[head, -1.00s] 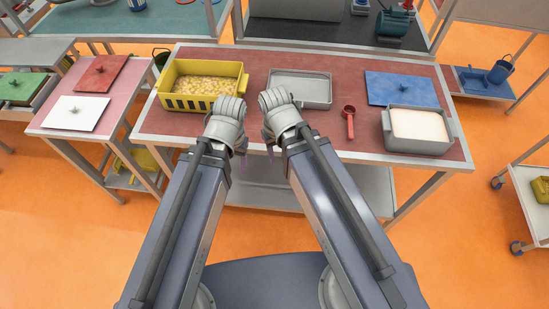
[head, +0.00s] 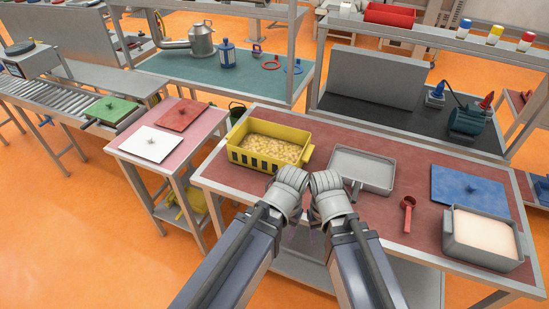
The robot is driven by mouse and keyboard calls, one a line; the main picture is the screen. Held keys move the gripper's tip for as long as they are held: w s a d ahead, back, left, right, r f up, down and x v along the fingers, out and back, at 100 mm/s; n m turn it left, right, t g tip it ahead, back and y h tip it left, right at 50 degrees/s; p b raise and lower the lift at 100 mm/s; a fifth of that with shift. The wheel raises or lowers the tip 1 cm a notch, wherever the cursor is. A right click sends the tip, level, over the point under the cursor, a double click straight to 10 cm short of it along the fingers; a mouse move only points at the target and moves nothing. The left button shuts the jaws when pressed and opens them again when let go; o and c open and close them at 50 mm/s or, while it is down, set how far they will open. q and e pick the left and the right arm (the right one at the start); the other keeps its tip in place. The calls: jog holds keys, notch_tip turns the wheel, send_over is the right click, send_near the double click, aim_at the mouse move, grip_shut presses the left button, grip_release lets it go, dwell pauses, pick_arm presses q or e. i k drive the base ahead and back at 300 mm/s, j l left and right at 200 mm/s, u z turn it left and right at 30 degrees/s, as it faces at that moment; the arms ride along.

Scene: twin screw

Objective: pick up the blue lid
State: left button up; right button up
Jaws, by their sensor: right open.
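The blue lid (head: 470,187) is a flat square plate with a small knob, lying at the right end of the red-topped table (head: 385,238), just behind a grey bin of pale contents (head: 484,239). My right gripper (head: 321,222) is open and empty at the table's front edge, well to the left of the lid. My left gripper (head: 291,228) is beside it, near the yellow crate; its fingers are turned away and mostly hidden behind the wrist. Neither gripper touches the lid.
A yellow crate of yellowish pieces (head: 268,140), an empty grey tray (head: 361,170) and a red scoop (head: 407,214) are on the same table. White (head: 151,144), red (head: 180,115) and green (head: 109,110) lids lie on surfaces at the left. A shelf unit stands behind.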

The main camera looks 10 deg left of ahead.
aim_at(448, 186)
jog(key=z, duration=1.4)
